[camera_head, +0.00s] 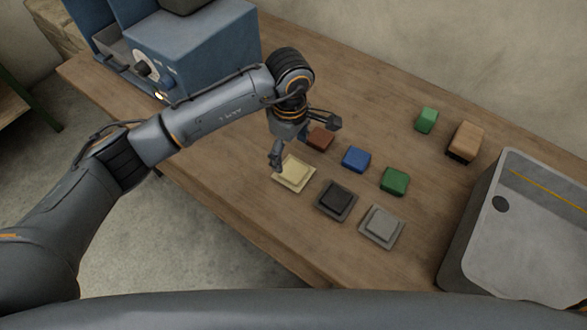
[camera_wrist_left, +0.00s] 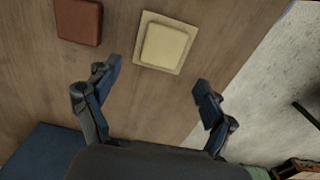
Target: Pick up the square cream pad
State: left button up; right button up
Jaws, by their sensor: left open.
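The square cream pad (camera_head: 294,174) lies flat on the wooden table, a raised smaller square on a wider thin base. It also shows in the left wrist view (camera_wrist_left: 166,43), ahead of the fingertips and between their lines. My left gripper (camera_head: 306,141) is open and empty above the table, close to the pad, with one finger in front of the pad's far edge in the head view. In the left wrist view the two fingers (camera_wrist_left: 157,82) are spread wide, with bare wood between them. My right gripper is not in view.
A brown block (camera_head: 320,138) lies beside the gripper. A black pad (camera_head: 336,201), grey pad (camera_head: 382,227), blue block (camera_head: 355,159) and green block (camera_head: 394,181) lie nearby. A blue machine (camera_head: 195,45) stands far left, a grey bin (camera_head: 530,225) at right.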

aim_at(292, 169)
pick_arm(q)
jog(key=f, duration=0.1)
jog(key=f+p, duration=0.1)
jog(key=f, duration=0.1)
jog(key=f+p, duration=0.1)
jog(key=f, duration=0.1)
jog(key=shift+s+d+f, duration=0.2)
jog(key=shift+s, duration=0.1)
jog(key=shift+f, duration=0.35)
jog(key=c, duration=1.3)
jog(key=shift+r, duration=0.1)
